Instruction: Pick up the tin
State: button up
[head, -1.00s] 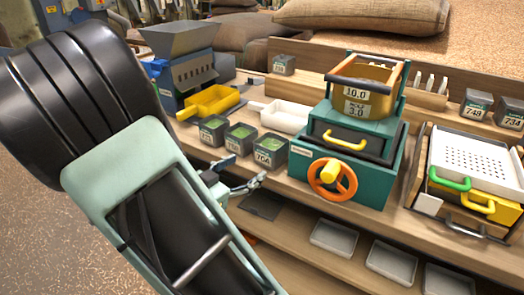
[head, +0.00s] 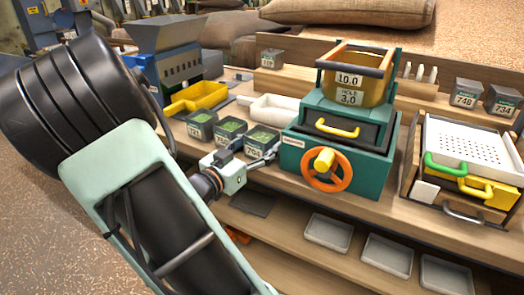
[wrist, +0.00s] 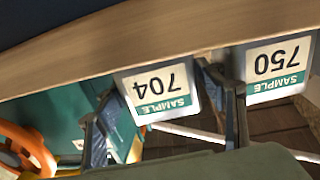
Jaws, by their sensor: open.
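Three grey sample tins with green contents stand in a row on the shelf. Tin 704 (head: 262,139) is the rightmost, tin 750 (head: 230,128) is in the middle, and another tin (head: 202,122) is on the left. My gripper (head: 256,157) is open at the front of tin 704. In the wrist view, my gripper (wrist: 166,120) has one finger on each side of the label of tin 704 (wrist: 160,92), apart from closing on it. Tin 750 (wrist: 277,68) is close beside the right finger there. The fingertips' depth around the tin is hard to tell.
A teal machine with an orange handwheel (head: 328,172) stands just right of tin 704. A white scoop (head: 274,108) and a yellow scoop (head: 196,98) lie behind the tins. More tins (head: 467,93) stand at the right. White trays (head: 328,232) lie on the lower shelf.

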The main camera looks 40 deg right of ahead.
jog(key=shift+w+d, duration=0.2)
jog(key=shift+d, duration=0.45)
jog(key=c, duration=1.2)
